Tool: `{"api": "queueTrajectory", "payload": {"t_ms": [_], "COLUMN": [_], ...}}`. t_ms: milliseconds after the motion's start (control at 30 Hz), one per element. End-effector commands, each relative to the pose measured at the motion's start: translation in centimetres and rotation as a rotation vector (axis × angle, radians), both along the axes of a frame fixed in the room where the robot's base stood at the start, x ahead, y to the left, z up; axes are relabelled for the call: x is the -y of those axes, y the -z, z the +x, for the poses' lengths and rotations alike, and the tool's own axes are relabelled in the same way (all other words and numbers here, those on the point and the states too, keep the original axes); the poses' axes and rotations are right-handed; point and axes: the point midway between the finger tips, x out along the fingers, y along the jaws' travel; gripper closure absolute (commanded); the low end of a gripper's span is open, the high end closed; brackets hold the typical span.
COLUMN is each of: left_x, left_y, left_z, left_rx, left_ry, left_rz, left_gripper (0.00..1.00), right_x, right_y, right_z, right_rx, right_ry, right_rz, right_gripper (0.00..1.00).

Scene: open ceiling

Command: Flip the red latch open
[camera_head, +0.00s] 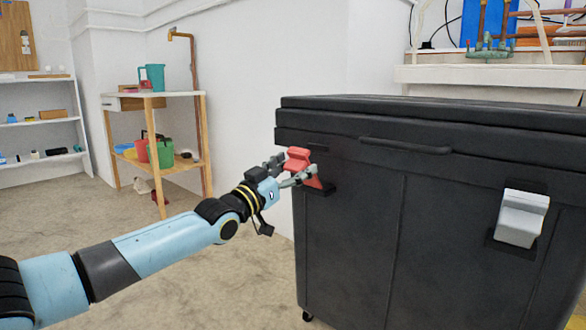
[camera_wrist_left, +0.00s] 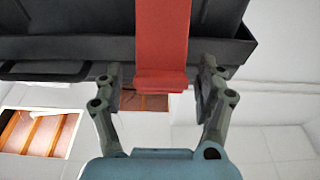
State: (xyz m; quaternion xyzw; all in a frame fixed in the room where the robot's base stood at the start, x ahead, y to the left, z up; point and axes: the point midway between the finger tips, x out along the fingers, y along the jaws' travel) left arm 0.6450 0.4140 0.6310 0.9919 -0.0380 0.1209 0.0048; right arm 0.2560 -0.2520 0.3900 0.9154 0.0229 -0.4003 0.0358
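The red latch (camera_head: 300,161) sits near the left end of the front of a large black chest (camera_head: 360,230), just below the lid. In the left wrist view the red latch (camera_wrist_left: 162,60) hangs between the two fingers, with its lower lip showing. My left gripper (camera_head: 291,172) is at the latch. In the wrist view my left gripper (camera_wrist_left: 160,90) is open, one finger on each side of the latch, with gaps showing between fingers and latch. A silver latch (camera_head: 521,217) is on the right of the chest front. My right gripper is not in view.
A dark handle bar (camera_head: 405,146) runs along the chest lid. A wooden stand (camera_head: 155,97) with bins is behind my left arm, and white shelves (camera_head: 40,118) stand at the far left. The floor (camera_head: 150,260) between them is mostly clear.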

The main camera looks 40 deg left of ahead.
Motion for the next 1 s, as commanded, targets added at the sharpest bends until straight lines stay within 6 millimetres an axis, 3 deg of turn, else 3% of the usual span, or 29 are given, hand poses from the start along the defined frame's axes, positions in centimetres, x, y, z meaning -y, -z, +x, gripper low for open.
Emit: {"api": "queueTrajectory", "payload": {"t_ms": [267,700,1000], "left_x": [0.0,-0.6,-0.8], "left_y": [0.1,2.5,2.9], "left_z": [-1.0,-9.6,-11.6], "left_rx": [0.001,-0.004,0.0], "left_ry": [0.003,0.003,0.002], "left_rz": [0.001,0.001,0.0], "left_gripper": [0.27,0.27,0.27], "right_x": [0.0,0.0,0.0], "right_y": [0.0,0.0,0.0], "right_z": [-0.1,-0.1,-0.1], "right_rx": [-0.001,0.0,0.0], "right_ry": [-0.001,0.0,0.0], "right_rz": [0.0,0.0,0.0], "right_gripper": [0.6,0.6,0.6]}}
